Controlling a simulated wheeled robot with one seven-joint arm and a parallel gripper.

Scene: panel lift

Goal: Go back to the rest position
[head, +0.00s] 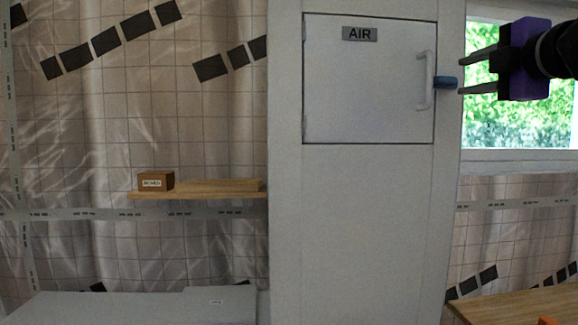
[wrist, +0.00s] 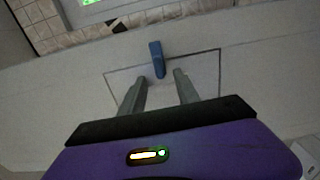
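My gripper (head: 462,77) is at the upper right of the head view, in front of the window and just right of the white cabinet. Its two fingers point left and stand apart, with nothing between them. The AIR panel door (head: 370,110) sits flush in the cabinet, with a white handle (head: 425,80) on its right side.
A wooden shelf (head: 195,194) with a small labelled box (head: 156,181) is left of the cabinet (head: 360,230). A grey surface (head: 130,308) lies at lower left. A wooden tabletop (head: 520,305) is at lower right. The window (head: 515,125) is behind my gripper.

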